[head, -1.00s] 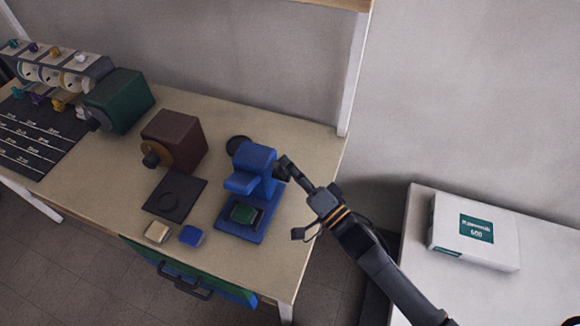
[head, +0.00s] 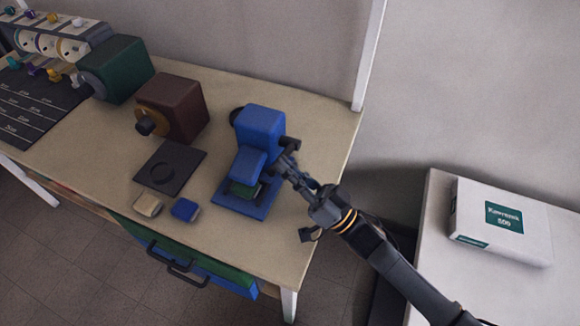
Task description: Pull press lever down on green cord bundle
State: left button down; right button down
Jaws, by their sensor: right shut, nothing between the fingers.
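The blue press (head: 262,127) stands on the table near its right edge, on a blue base plate (head: 238,207). Its blue head block (head: 248,163) sits low, over the green cord bundle (head: 242,189), which shows only in part beneath it. The dark press lever (head: 291,144) sticks out on the right side of the press. My right gripper (head: 285,168) is shut and empty, close beside the press just below the lever. I cannot tell whether it touches the lever. My left gripper is not in view.
A black mat (head: 170,167), a cream block (head: 148,204) and a small blue block (head: 185,209) lie left of the press. A brown box (head: 178,105) and a green box (head: 118,66) stand behind. A white carton (head: 500,222) is on the white table at right.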

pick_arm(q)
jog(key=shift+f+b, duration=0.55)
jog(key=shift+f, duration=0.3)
pick_arm(e)
jog(key=shift+s+a+f+n+g+y, duration=0.1)
jog(key=shift+s+f+n+g+y, duration=0.1)
jog(key=shift+f+n+g+y, duration=0.5)
jog(key=shift+r+n+h, duration=0.15)
jog(key=shift+n+h, duration=0.15)
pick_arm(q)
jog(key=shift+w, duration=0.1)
